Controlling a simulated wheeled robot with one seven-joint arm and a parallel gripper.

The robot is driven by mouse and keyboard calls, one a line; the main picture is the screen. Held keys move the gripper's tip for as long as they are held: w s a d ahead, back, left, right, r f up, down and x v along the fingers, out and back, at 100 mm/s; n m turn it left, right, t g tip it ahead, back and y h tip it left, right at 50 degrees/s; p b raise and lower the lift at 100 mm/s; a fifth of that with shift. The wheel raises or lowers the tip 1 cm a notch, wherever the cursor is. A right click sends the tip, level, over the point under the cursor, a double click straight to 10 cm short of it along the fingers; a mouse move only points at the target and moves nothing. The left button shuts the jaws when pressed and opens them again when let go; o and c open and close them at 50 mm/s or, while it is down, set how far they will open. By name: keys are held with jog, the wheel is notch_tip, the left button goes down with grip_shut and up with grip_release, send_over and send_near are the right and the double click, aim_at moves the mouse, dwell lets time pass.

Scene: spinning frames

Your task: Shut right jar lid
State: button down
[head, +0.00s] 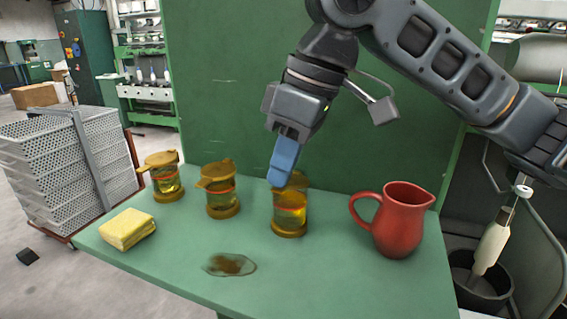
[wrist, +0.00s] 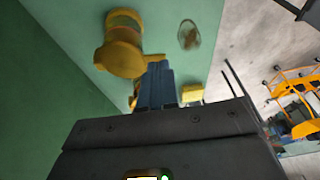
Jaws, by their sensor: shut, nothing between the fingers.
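The right jar (head: 289,215) is an amber glass jar with an ochre base and an orange-red band, standing upright on the green table. Its ochre lid (head: 299,180) shows at the top, partly hidden by my gripper, so I cannot tell how far it is closed. My gripper (head: 281,175) has blue fingers, shut and empty, pointing down at the jar's top left. I cannot tell whether they touch the lid. In the wrist view the fingers (wrist: 157,70) end beside a large ochre jar top (wrist: 121,58).
Two similar jars, a middle one (head: 221,195) and a left one (head: 166,180), stand to the left. A red jug (head: 396,222) stands to the right. A green panel (head: 230,90) rises behind.

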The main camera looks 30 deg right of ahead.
jog(key=shift+s+a+f, duration=0.2)
jog(key=shift+a+f, duration=0.05)
jog(key=shift+f, duration=0.3)
jog(key=shift+s+a+f, duration=0.15)
jog(key=shift+a+f, duration=0.05)
jog(key=shift+f, duration=0.35)
jog(key=shift+r, duration=0.1)
